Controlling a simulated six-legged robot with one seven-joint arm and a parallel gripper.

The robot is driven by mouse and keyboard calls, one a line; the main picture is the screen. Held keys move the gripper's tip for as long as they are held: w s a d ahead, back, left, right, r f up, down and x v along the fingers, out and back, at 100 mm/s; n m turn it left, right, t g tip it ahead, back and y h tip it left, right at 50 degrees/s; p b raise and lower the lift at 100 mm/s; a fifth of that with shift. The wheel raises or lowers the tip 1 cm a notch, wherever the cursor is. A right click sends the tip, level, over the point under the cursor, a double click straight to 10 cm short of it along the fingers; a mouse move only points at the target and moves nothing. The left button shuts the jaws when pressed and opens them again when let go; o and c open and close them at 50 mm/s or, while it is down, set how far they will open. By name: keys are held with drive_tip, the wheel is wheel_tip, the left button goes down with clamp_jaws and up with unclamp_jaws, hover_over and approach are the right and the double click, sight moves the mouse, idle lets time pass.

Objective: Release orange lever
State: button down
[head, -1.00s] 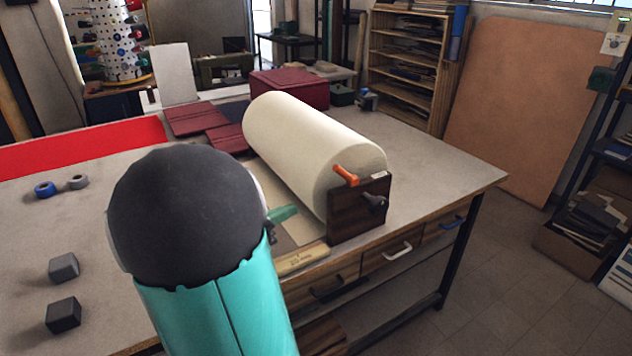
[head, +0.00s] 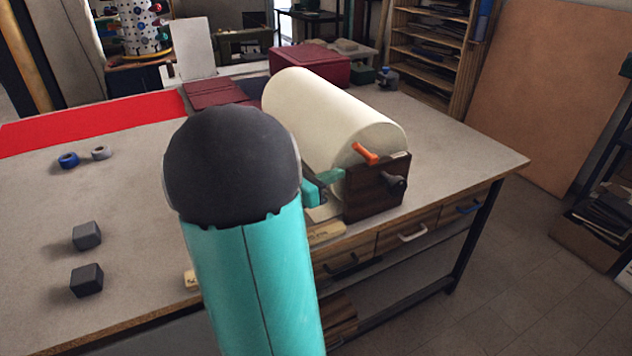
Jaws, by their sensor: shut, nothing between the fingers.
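The orange lever (head: 365,153) sits at the top of a dark wooden end block (head: 366,196), in front of the end face of a large cream roll (head: 322,112). It slants up to the left. A dark grey lever (head: 396,182) is on the block's right side. My gripper (head: 335,175) shows only in part, from behind my arm. Its green end is just left of the end block, lower than the orange lever and apart from it. It is shut and empty. Whether it touches the block cannot be told.
The roll stands on a workbench (head: 455,150) with drawers along its front. Dark red covers (head: 213,91) and a red box (head: 309,66) lie behind it. Two dark blocks (head: 87,258) and two tape rolls (head: 68,160) lie at left. The bench right of the roll is clear.

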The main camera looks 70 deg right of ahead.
sight(364, 152)
drive_tip(key=shift+s+d+r, duration=0.35)
drive_tip(key=shift+d+r, duration=0.1)
drive_tip(key=shift+d, duration=0.2)
drive_tip(key=shift+s+d+r, duration=0.35)
drive_tip(key=shift+d+r, duration=0.15)
drive_tip(key=shift+d, duration=0.1)
drive_tip(key=shift+s+d+r, duration=0.35)
drive_tip(key=shift+d+r, duration=0.1)
drive_tip(key=shift+d, duration=0.2)
drive_tip(key=shift+r, duration=0.1)
